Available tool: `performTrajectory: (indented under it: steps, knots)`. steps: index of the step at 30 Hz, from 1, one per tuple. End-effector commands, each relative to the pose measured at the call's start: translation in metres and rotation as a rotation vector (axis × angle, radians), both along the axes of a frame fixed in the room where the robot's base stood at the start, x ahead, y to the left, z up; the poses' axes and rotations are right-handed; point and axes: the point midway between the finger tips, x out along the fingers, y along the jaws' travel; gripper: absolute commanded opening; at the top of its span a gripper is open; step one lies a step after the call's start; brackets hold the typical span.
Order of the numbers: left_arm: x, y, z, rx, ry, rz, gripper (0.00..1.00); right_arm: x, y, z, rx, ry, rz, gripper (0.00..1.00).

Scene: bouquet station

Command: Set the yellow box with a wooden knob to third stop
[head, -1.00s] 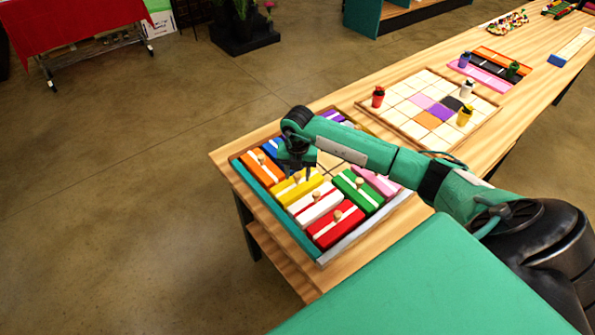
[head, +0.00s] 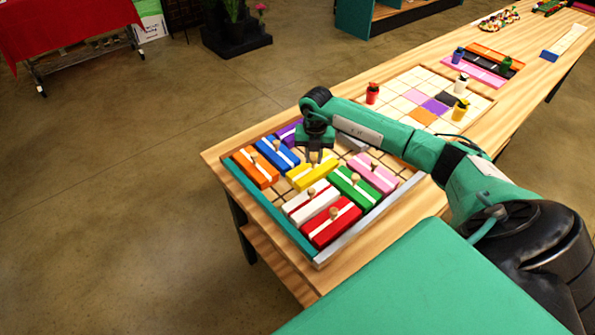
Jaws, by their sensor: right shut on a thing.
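The yellow box (head: 308,177) with a white stripe lies in the sliding-block tray (head: 268,213), near its middle. My right gripper (head: 316,160) comes down over it from above. It is shut on the box's wooden knob, which the fingers mostly hide. The orange box (head: 246,171) and blue box (head: 271,155) lie to its left, with bare tray floor between orange and yellow. The white box (head: 305,207) and green box (head: 343,188) lie nearer me. My left gripper is not in view.
The purple box (head: 286,136), pink box (head: 366,179) and red box (head: 325,231) also lie in the tray. Beyond it, a tiled board (head: 401,101) holds small coloured pots. My right arm covers part of the tray's far side. Bare tray floor shows right of yellow.

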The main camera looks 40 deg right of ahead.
Motion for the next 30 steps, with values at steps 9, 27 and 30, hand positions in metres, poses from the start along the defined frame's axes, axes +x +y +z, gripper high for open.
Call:
performTrajectory:
  steps: [9, 27, 30]
  knots:
    - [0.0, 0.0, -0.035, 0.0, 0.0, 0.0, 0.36, 0.006, -0.069, -0.003, 0.0, -0.004, -0.002, 0.0]
    - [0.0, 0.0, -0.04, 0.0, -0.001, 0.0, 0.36, 0.008, -0.09, 0.001, 0.003, -0.003, 0.003, 0.0]
    - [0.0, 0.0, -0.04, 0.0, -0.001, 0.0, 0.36, 0.008, -0.09, 0.0, 0.002, -0.002, 0.003, 0.42]
